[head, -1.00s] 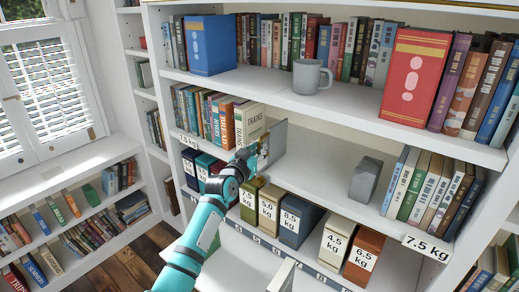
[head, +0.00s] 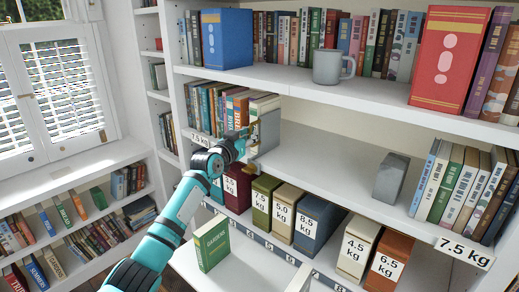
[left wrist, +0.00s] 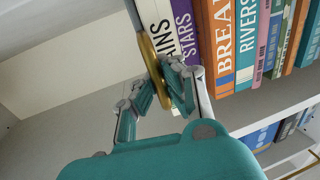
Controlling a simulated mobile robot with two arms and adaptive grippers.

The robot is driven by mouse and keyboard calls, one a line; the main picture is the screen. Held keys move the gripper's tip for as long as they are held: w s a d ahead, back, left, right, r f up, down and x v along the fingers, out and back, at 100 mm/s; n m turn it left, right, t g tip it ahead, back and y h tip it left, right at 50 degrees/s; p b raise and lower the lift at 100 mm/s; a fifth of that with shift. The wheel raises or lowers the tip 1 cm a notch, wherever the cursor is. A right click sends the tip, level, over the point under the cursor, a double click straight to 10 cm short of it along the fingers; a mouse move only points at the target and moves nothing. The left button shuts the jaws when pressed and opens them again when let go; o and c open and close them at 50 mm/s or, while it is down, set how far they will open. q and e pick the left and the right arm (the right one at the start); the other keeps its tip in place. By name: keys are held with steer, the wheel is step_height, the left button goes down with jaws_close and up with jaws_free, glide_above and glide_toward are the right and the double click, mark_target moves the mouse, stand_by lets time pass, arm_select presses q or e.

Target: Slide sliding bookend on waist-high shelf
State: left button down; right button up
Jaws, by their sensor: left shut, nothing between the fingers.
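The sliding bookend (head: 269,131) is a grey upright plate on the waist-high shelf (head: 325,160), at the right end of a left-hand row of books (head: 228,105). In the left wrist view the plate (left wrist: 139,14) shows nearly edge-on beside the books, with a gold rounded part (left wrist: 153,63) on it. My left gripper (head: 250,140) reaches in from the lower left to the bookend's front edge. Its fingers (left wrist: 167,85) are shut with nothing between them, right at the gold part; whether they touch it I cannot tell. My right gripper is not in view.
Right of the bookend the shelf is clear up to a grey block (head: 391,178) and another book row (head: 455,190). The upper shelf (head: 300,77) with a mug (head: 333,66) lies above. Weight-labelled boxes (head: 318,222) stand below. A green book (head: 212,245) stands lower still.

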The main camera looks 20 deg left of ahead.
arm_select(q)
steer(key=shift+w+a+f, duration=0.1)
steer(key=shift+a+f, duration=0.05)
steer(key=shift+a, duration=0.25)
steer(key=c, duration=2.1)
jaws_free()
steer(key=shift+d, duration=0.25)
steer(key=o, duration=0.7)
steer(key=shift+a, duration=0.15)
steer(key=shift+s, duration=0.25)
steer(key=s, duration=0.4)
steer(key=s+a, duration=0.1)
steer(key=s, duration=0.6)
steer(key=shift+s+a, duration=0.3)
steer(key=shift+s, duration=0.05)
